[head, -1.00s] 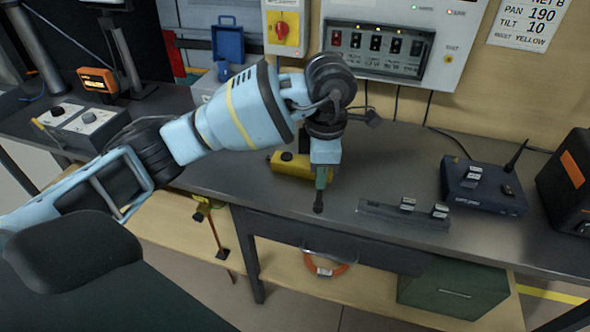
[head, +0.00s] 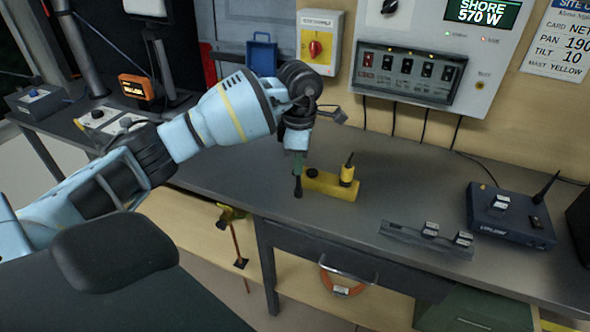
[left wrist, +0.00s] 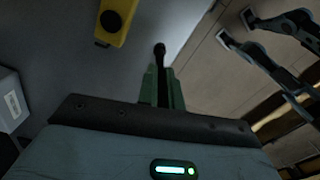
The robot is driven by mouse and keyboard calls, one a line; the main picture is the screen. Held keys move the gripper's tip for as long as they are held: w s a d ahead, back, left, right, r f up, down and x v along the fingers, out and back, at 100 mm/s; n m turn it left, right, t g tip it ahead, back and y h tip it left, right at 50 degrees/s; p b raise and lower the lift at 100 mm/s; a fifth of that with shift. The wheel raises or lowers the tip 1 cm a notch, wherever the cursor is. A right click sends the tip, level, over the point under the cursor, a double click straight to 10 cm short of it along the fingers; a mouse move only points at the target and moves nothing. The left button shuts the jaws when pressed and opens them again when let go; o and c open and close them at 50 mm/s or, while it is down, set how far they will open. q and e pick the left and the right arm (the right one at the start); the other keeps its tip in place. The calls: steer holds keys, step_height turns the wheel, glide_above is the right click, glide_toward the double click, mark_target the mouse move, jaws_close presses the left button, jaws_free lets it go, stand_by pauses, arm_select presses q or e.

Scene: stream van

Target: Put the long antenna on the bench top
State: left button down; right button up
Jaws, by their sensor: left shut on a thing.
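My left gripper (head: 298,168) points down over the front of the bench top (head: 385,200). It is shut on a thin black rod with a rounded tip, seemingly the long antenna (head: 298,190). The antenna also shows between the green fingers in the left wrist view (left wrist: 160,52). Most of its length is hidden by the gripper. Whether its tip touches the bench is unclear. A yellow block (head: 330,185) lies just right of the tip, with a black round fitting and an upright yellow piece with a short black stub (head: 347,172). My right gripper is not in view.
A grey rail with small labelled pieces (head: 425,238) and a blue router with an upright aerial (head: 510,215) lie to the right. A switch panel (head: 410,75) is on the wall behind. The bench middle behind the yellow block is clear. A drawer handle (head: 348,270) is below the edge.

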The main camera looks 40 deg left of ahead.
arm_select(q)
steer(key=shift+a, duration=0.3)
steer(key=f, duration=0.3)
steer(key=shift+w+a+f, duration=0.15)
steer(key=shift+a+f, duration=0.15)
steer(key=shift+a, duration=0.05)
steer(key=shift+f, duration=0.25)
steer(key=c, duration=1.6)
jaws_free()
steer(key=shift+o, duration=0.2)
step_height(320, 180, up, 12)
steer(key=shift+r, duration=0.25)
